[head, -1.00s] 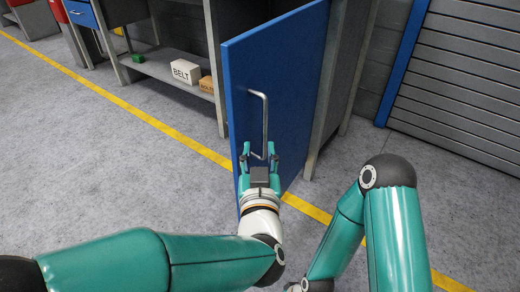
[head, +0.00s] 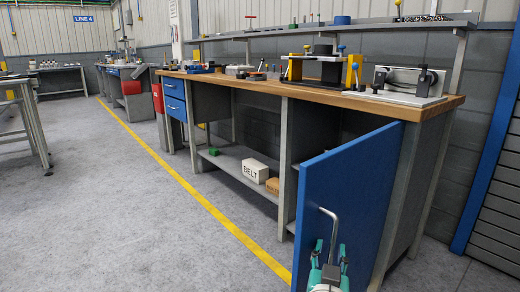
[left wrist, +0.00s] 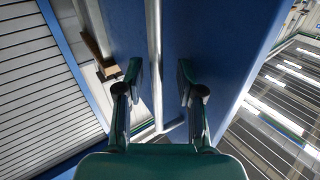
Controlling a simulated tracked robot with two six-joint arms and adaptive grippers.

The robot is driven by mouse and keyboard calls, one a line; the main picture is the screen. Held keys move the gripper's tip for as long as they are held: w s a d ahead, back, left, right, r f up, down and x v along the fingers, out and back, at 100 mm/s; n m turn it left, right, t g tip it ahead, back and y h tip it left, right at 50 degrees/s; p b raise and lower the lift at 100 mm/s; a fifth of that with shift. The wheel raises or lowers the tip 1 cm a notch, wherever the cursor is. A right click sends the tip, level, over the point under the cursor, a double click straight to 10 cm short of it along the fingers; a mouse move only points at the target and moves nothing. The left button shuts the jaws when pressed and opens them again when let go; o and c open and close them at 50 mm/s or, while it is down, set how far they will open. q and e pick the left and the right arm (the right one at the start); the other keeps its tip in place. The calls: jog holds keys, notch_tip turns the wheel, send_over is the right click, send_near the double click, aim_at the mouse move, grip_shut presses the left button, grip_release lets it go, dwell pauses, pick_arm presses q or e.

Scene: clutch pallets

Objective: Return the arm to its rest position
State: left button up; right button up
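My left gripper (head: 331,248) is at the bottom of the head view, in front of the blue cabinet door (head: 345,195). Its teal fingers are apart, one on each side of the lower part of the metal door handle (head: 335,224). In the left wrist view the open fingers (left wrist: 158,75) also flank the handle (left wrist: 153,40), with a gap on both sides. The door stands open, swung out from the bench. Most of my left arm is below the head view, and my right gripper is not in view.
The workbench (head: 380,100) carries fixtures and tools. Below it, a shelf (head: 232,163) holds a BELT box (head: 255,170), a brown box (head: 273,186) and a green block (head: 213,151). A yellow line (head: 185,185) crosses the grey floor, which is clear left of the door.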

pick_arm(q)
jog(key=s+a+f+m+g+p, duration=0.1)
jog(key=s+a+f+g, duration=0.3)
jog(key=f, duration=0.5)
jog(key=s+a+f+m+g+y+p, duration=0.1)
jog(key=a+f, duration=0.6)
jog(key=f, duration=0.3)
jog(key=s+a+f+m+g, duration=0.1)
jog(key=s+a+f+g, duration=0.3)
jog(key=f, duration=0.5)
jog(key=s+a+f+n+g+p, duration=0.2)
jog(key=s+a+f+n+g, duration=0.3)
jog(key=s, duration=0.3)
jog(key=s+a+f+n+g+p, duration=0.1)
jog(key=s+a+f+n+g, duration=0.15)
jog(key=s+a+f, duration=0.35)
jog(key=s+a+r+n+p, duration=0.1)
jog(key=s+r+p, duration=0.2)
jog(key=r+p, duration=3.5)
jog(key=shift+s+a+r, duration=0.15)
jog(key=shift+r, duration=0.25)
